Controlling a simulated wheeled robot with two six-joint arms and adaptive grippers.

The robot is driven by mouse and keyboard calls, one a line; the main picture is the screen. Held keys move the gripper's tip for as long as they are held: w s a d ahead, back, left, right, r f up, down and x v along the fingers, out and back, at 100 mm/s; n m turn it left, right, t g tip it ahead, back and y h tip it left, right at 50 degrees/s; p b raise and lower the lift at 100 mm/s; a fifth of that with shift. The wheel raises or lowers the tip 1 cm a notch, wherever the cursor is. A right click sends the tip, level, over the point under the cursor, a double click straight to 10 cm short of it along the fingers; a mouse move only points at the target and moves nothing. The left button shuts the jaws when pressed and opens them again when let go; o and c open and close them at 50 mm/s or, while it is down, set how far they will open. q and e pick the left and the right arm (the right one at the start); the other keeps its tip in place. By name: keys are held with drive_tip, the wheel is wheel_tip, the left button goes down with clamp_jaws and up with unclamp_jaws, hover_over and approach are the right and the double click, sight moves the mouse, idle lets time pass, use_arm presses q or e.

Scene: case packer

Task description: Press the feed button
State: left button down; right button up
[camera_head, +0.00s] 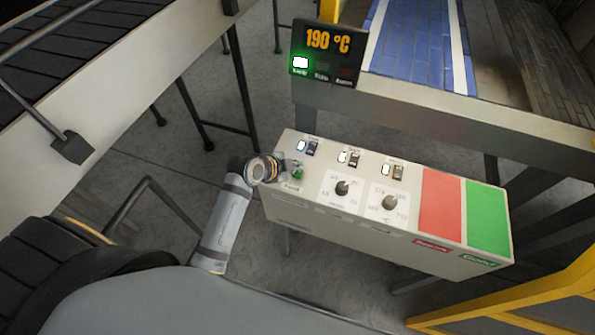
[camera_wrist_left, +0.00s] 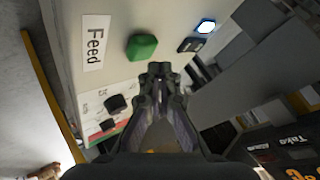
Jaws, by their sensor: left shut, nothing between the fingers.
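The feed button is a green knob-like button (camera_head: 298,174) at the left end of the pale control box (camera_head: 340,226), above a label reading Feed. In the left wrist view the green button (camera_wrist_left: 142,47) stands on the panel beside its Feed label (camera_wrist_left: 95,43). My left gripper (camera_head: 289,166) is at the box's left end, close to the button. In the left wrist view its fingers (camera_wrist_left: 160,72) are together and empty, with the button just beyond and left of the tips. I cannot tell whether they touch it. My right gripper is out of view.
The box also carries several switches with lit lamps (camera_head: 385,170), two black dials (camera_head: 342,188), and red (camera_head: 441,205) and green (camera_head: 487,218) panels. A display (camera_head: 327,52) reads 190 °C behind it. A conveyor (camera_head: 110,75) stands left, a yellow rail (camera_head: 530,295) lower right.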

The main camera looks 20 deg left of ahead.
use_arm(q)
drive_tip(key=shift+f, duration=0.1)
idle(0.7)
drive_tip(key=shift+f, duration=0.35)
